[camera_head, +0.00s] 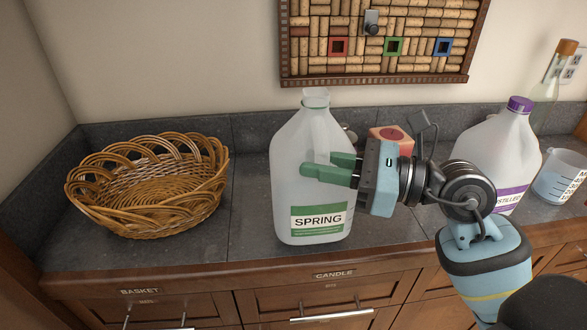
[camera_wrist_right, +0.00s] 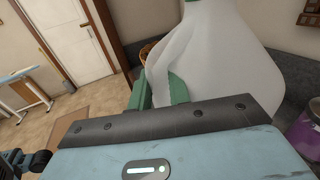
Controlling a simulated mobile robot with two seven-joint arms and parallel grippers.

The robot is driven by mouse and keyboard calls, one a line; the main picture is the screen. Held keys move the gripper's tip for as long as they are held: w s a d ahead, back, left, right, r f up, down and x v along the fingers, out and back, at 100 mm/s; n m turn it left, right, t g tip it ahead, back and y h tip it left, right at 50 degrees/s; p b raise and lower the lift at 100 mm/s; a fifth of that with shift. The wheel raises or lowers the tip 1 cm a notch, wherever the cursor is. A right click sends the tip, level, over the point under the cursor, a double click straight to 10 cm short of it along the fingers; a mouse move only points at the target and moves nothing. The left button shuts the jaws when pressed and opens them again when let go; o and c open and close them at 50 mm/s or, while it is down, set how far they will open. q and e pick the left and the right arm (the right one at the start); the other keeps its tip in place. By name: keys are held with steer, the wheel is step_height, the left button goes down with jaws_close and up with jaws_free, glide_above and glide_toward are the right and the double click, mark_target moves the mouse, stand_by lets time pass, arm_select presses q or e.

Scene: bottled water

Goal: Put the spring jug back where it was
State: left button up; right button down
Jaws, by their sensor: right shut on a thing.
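The spring jug (camera_head: 305,205), translucent with a green and white SPRING label, is upright at the middle of the counter, near its front edge above the CANDLE drawer. I cannot tell whether its base touches the counter. My right gripper (camera_head: 328,165) comes from the right and is shut on the jug, its green fingers at the jug's upper body. In the right wrist view the jug (camera_wrist_right: 225,65) fills the space beyond the gripper (camera_wrist_right: 165,92). My left gripper is not in view.
A wicker basket (camera_head: 150,190) stands at the left. A purple-capped distilled jug (camera_head: 500,140), a measuring cup (camera_head: 560,178) and a cork-topped bottle (camera_head: 551,85) stand at the right. A red and tan box (camera_head: 390,135) sits behind my gripper. Counter between basket and spring jug is clear.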

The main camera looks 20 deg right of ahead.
mark_target(276, 170)
steer(key=w, duration=0.1)
steer(key=w+a, duration=0.2)
steer(key=w, duration=0.1)
steer(key=shift+a, duration=0.1)
steer(key=shift+w+a+f+p, duration=0.1)
steer(key=shift+w+a+p, duration=0.2)
steer(key=shift+w, duration=0.15)
steer(key=shift+d+f, duration=0.1)
steer(key=shift+f, duration=1.7)
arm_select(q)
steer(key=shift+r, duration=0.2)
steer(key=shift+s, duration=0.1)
arm_select(e)
steer(key=shift+f, duration=0.1)
steer(key=shift+f, duration=0.1)
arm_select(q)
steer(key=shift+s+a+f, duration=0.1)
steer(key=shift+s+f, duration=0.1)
arm_select(e)
steer(key=c, duration=1.3)
jaws_free()
